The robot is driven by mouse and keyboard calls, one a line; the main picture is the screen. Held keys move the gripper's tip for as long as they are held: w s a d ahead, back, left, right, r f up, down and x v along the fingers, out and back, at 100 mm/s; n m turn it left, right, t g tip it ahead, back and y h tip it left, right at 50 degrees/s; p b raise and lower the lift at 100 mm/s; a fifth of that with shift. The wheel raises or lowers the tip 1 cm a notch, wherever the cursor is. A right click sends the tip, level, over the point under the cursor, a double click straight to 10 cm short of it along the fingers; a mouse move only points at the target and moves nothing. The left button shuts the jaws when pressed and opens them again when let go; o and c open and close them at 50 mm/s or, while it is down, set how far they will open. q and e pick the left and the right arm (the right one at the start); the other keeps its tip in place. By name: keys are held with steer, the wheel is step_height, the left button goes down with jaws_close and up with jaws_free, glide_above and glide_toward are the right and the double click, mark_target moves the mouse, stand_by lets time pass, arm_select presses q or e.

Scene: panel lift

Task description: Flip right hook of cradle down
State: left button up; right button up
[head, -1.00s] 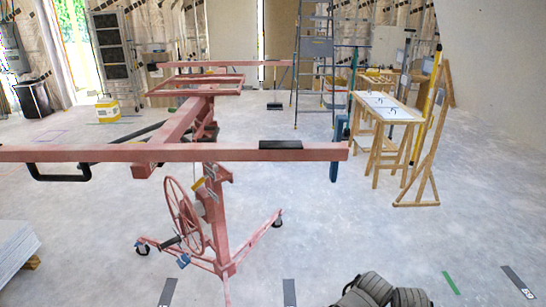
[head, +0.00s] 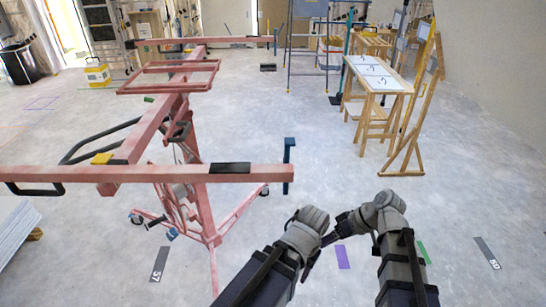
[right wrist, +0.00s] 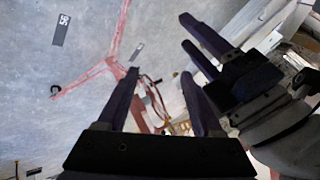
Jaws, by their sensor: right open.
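The red panel lift's cradle (head: 140,172) stands at left in the head view. The blue right hook (head: 289,165) is at the right end of its near crossbar and extends above and below the bar. My right gripper (right wrist: 160,73) is open and empty, its two dark fingers apart in the right wrist view. My left gripper (right wrist: 186,31) shows beside it, its fingers apart with nothing visible between them. In the head view both arms are low in front, to the right of and nearer than the hook. Neither gripper touches it.
The lift's legs (head: 235,213) spread on casters below the cradle. A wooden worktable (head: 377,84) and a wooden stand (head: 405,157) are at back right. A stack of white panels (head: 15,232) is at left. The floor around the right hook is clear.

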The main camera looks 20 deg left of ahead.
steer(key=w+a+r+n+g+y, duration=0.1)
steer(key=a+r+n+y, duration=0.1)
steer(key=r+n+y, duration=0.3)
steer(key=w+a+r+n+g+y+p, duration=0.1)
steer(key=a+r+n, duration=0.2)
steer(key=r, duration=0.5)
steer(key=w+a+r+n+g+y, duration=0.1)
steer(key=w+a+r+n+y, duration=0.1)
steer(key=r+n+y, duration=0.3)
steer(key=shift+m+h, duration=0.6)
steer(key=shift+h, duration=0.2)
steer(key=x, duration=0.5)
steer(key=r+x, duration=0.1)
steer(key=x, duration=0.1)
steer(key=shift+s+a+r, duration=0.1)
steer(key=shift+s+a, duration=0.2)
steer(key=shift+s, duration=0.05)
jaws_close()
